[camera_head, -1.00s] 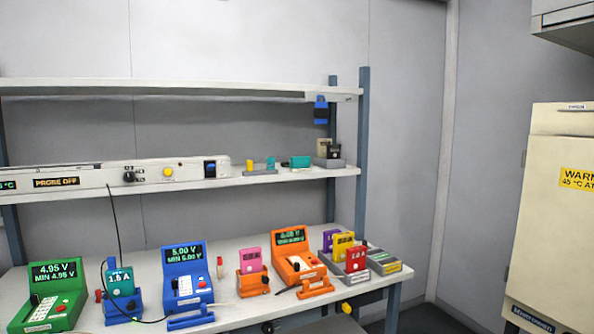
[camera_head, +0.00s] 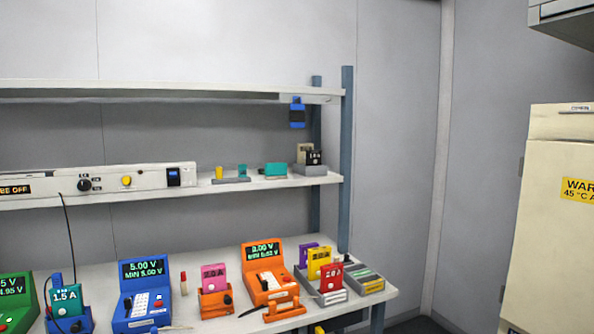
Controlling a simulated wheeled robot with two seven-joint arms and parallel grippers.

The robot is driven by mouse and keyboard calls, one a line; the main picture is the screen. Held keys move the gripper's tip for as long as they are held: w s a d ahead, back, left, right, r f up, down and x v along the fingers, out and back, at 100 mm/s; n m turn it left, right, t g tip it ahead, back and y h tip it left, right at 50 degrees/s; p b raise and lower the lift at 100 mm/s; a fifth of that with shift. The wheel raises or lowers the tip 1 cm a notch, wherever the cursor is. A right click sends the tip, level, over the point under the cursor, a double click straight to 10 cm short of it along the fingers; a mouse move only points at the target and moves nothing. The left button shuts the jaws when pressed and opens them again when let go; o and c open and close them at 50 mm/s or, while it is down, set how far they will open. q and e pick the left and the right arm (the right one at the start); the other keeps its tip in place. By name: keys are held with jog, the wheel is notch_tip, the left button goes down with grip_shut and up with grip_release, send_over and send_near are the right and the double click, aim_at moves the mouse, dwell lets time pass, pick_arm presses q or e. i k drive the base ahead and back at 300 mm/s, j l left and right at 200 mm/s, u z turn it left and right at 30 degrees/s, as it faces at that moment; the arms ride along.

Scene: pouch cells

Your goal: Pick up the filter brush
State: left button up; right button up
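I cannot make out for sure which thing is the filter brush. A small upright red-and-white item (camera_head: 183,283) stands on the bench between the blue meter (camera_head: 145,295) and the pink cell in its orange holder (camera_head: 214,300); it is too small to identify. A blue and black item (camera_head: 297,112) hangs from the upper shelf near its right end; its kind is also unclear. Neither of my grippers shows in the view.
The white bench (camera_head: 392,292) holds an orange meter (camera_head: 268,275), a green meter (camera_head: 15,300) and a tray of colored cells at right. Small blocks stand on the middle shelf (camera_head: 330,181). A cream cabinet (camera_head: 550,220) stands at far right, with floor showing before it.

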aim_at(273, 171)
jog(key=i+l, duration=0.25)
jog(key=l, duration=0.2)
jog(key=i+l, duration=0.6)
jog(key=l, duration=0.25)
jog(key=i+l+z, duration=0.1)
jog(key=i+l, duration=0.15)
jog(key=l, duration=0.2)
